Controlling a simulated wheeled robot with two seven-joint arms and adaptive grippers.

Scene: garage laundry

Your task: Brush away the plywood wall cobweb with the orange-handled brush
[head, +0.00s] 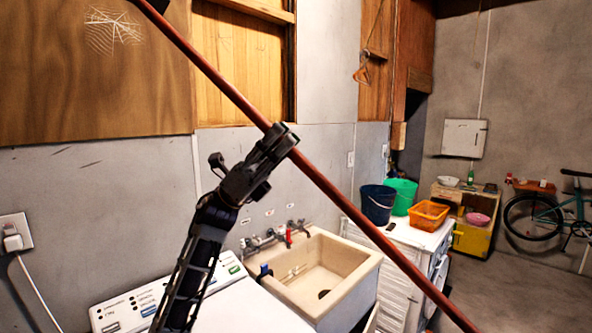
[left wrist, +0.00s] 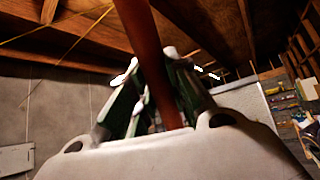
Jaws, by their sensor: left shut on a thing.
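The white cobweb (head: 113,29) is on the brown plywood wall panel (head: 95,85) at the upper left of the head view. My left gripper (head: 278,140) is shut on the long reddish-orange brush handle (head: 340,200), above the washer and sink. The handle slants from the top left down to the lower right. The bristles are not clearly visible. In the left wrist view the handle (left wrist: 150,60) runs between the fingers. My right gripper is not in view.
A white washer (head: 240,305) and a cream utility sink (head: 345,275) with taps stand below the wall. A white cabinet (head: 425,238) holds a dark blue bucket (head: 377,205), a green bucket (head: 402,195) and an orange basket (head: 428,215). A bicycle (head: 545,215) stands far right. Floor at right is clear.

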